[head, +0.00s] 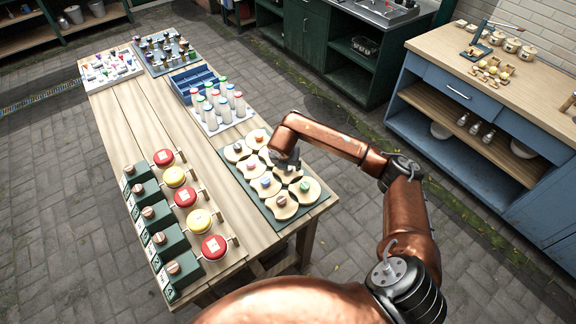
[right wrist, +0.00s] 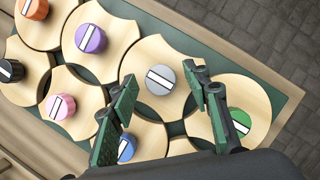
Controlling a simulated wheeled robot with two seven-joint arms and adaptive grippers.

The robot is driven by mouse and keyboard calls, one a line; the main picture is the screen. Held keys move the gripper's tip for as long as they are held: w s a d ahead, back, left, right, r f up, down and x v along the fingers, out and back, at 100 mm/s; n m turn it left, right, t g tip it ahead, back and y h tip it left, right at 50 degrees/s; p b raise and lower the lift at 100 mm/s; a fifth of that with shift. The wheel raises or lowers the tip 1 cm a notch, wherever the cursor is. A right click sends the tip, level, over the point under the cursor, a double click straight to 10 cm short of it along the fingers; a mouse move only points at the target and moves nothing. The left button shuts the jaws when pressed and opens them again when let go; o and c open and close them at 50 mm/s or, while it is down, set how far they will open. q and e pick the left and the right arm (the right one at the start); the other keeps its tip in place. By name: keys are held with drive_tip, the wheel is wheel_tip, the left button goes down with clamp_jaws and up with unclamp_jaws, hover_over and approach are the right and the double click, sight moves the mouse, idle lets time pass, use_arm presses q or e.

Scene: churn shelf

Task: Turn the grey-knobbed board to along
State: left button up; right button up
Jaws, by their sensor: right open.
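The grey-knobbed board (right wrist: 150,52) is a pale wooden disc with scooped sides in the right wrist view. Its grey knob (right wrist: 161,78) has a white stripe that slants roughly parallel to the near mat edge. My right gripper (right wrist: 162,77) is open, with one fingertip on each side of the grey knob and a gap to it; how high the tips are is hard to tell. In the head view my right gripper (head: 286,162) hangs over the boards and hides the grey knob. My left gripper is not in view.
Neighbouring boards with green (right wrist: 239,122), blue (right wrist: 126,147), purple (right wrist: 91,38) and pink (right wrist: 58,107) knobs sit close around on a green base (head: 318,205). Red and yellow buttons (head: 185,197) stand left on the table; a bottle rack (head: 222,126) stands beyond.

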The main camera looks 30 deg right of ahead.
drive_tip(key=shift+r, duration=0.15)
drive_tip(key=v, duration=1.1)
drive_tip(key=shift+s+r, duration=0.15)
drive_tip(key=shift+r, duration=0.15)
drive_tip(key=shift+a, duration=0.1)
